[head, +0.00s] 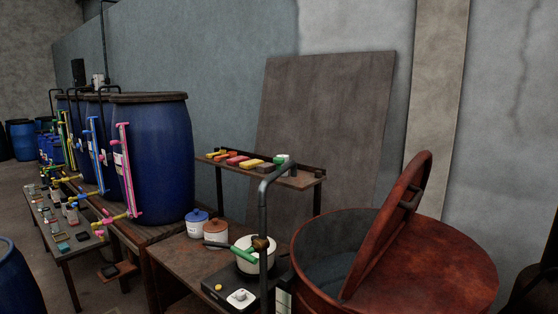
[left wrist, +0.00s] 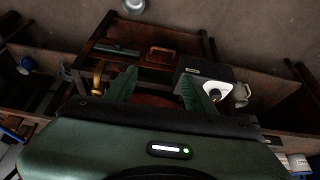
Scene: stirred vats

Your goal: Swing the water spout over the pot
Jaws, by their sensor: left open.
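In the head view, a grey pipe with a bent top (head: 263,215), which looks like the water spout, stands upright at the worktable's right end. Its top bends to the right, toward the red vat and away from the pot; its outlet is unclear. The white pot (head: 249,264) sits on a dark hotplate (head: 222,281), just behind and left of the pipe. A green handle crosses its rim, and a brown knob shows beside the pipe. My left gripper (left wrist: 160,76) shows only in the left wrist view, green fingers apart, nothing between them. My right gripper is out of view.
A rusty red vat (head: 455,265) with a raised lid stands right of the pipe. Blue (head: 196,217) and brown (head: 215,230) lidded jars sit left of the pot. A shelf (head: 300,180) with coloured blocks is behind. Large blue barrels (head: 165,150) line the left.

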